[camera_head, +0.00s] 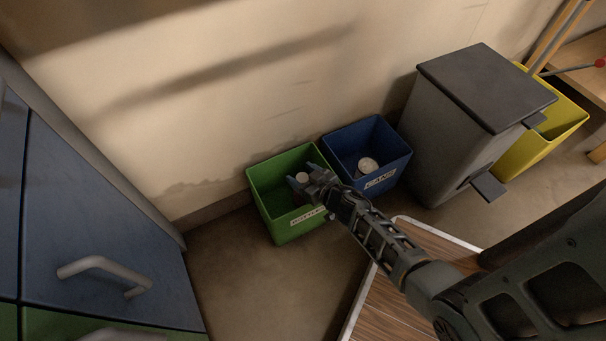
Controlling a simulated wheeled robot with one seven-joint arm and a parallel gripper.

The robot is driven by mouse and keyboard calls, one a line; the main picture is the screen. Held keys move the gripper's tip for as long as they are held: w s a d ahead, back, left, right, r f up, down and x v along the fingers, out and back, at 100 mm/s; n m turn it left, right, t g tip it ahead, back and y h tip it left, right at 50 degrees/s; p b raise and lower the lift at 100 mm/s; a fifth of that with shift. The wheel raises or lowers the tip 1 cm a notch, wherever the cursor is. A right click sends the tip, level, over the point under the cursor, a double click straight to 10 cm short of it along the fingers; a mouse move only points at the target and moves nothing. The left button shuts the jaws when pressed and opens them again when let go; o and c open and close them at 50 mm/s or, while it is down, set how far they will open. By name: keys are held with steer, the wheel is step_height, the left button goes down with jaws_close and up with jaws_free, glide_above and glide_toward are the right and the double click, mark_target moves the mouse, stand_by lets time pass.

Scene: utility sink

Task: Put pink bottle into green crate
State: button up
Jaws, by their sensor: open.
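The green crate (266,203) stands on the floor against the wall, with a white label on its front that seems to read "bottles". My gripper (303,176) is over the right part of this crate, with its fingers apart. A small pale, slightly pinkish round thing (302,178) shows between or just below the fingers. It may be an end of the pink bottle, but it is too small to be sure. I cannot tell whether it touches the fingers or the crate. My gripper and arm hide part of the crate's right side.
A blue crate (393,163) labelled "cans" stands close on the right and holds a pale round thing (368,165). Farther right are a grey pedal bin (455,130) and a yellow crate (545,145). A blue cabinet (90,220) is at left. A wooden-topped surface (390,310) lies under my arm.

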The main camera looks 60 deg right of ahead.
steer(key=shift+s, duration=0.15)
steer(key=shift+r+p, duration=0.2)
steer(key=shift+p, duration=0.1)
steer(key=shift+r+p, duration=0.45)
steer(key=shift+r, duration=0.1)
steer(key=p+v, duration=0.4)
steer(key=v, duration=0.8)
steer(key=s+a+r+n+y, duration=0.1)
steer(key=s+a+r, duration=0.3)
steer(key=r, duration=0.7)
steer(key=s+a+r+n+t+y, duration=0.1)
steer(key=s+a+r, duration=0.3)
steer(key=a+r, duration=0.4)
steer(key=s+a+r+n+t+y, duration=0.1)
steer(key=a+r, duration=0.5)
steer(key=r, duration=1)
steer(key=s+n+y, duration=0.1)
steer(key=s+y, duration=0.1)
steer(key=s, duration=0.1)
steer(key=shift+s+r+n, duration=0.2)
steer(key=shift+s+n, duration=0.1)
steer(key=shift+s, duration=0.05)
